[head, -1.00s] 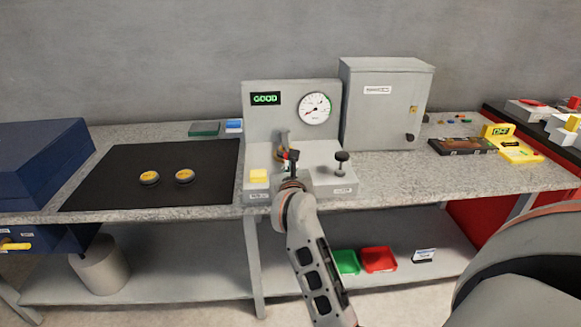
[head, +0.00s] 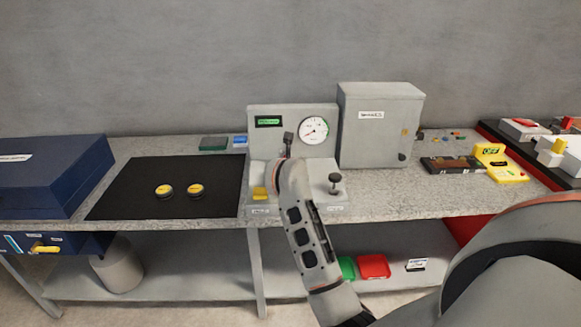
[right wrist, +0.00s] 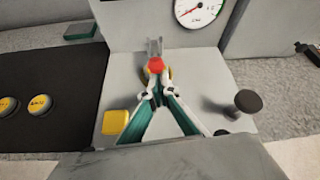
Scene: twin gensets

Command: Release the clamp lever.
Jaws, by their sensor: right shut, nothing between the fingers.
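The grey test stand (head: 262,142) stands at mid-bench, with a round gauge (head: 313,130) and a small green-lit display (head: 269,122) whose text is too small to read. A grey clamp part (head: 288,138) stands upright in front of its back panel. In the right wrist view the clamp lever's red end (right wrist: 156,65) shows just beyond my fingertips. My right gripper (right wrist: 155,84) is shut and empty, its tips close to the red end; I cannot tell if they touch. In the head view my arm hides the gripper and the lower clamp. My left gripper is not in view.
A yellow button (right wrist: 115,122) is left of the gripper and a dark knob (right wrist: 247,101) right of it. A grey cabinet (head: 380,130) stands close on the right. A black mat (head: 130,190) with two yellow-topped discs lies left.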

